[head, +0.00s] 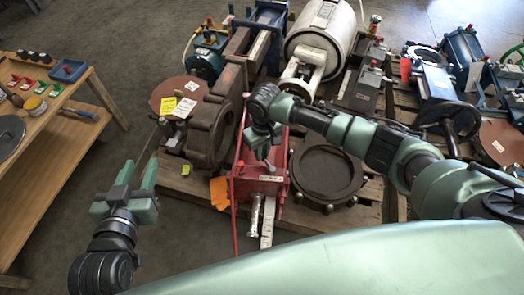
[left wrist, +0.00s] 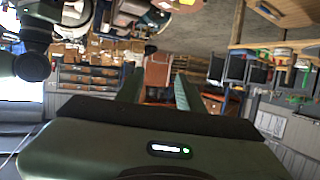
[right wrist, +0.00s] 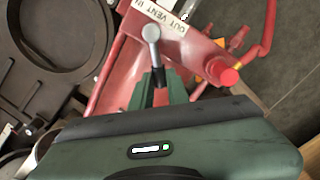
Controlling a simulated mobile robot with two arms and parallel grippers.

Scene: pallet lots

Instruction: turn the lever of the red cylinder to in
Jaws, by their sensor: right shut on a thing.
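The red cylinder (head: 246,187) lies on the pallet in the middle of the head view. A white label (right wrist: 170,18) reading OUT, VENT and IN is on it, upside down in the right wrist view. The grey lever (right wrist: 153,50) has a round end beside the label. My right gripper (right wrist: 160,82) is shut on the lever's other end. In the head view my right gripper (head: 265,148) is over the red cylinder, and the lever is small there. Which mark the lever points to I cannot tell. My left gripper (head: 134,182) is open and empty, left of the pallet.
A black round flange (head: 326,172) lies right of the red cylinder, and a dark ring-shaped housing (head: 210,130) stands left of it. Several other cylinders and valves crowd the pallets. A wooden bench (head: 62,140) is at the left. The floor between bench and pallet is clear.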

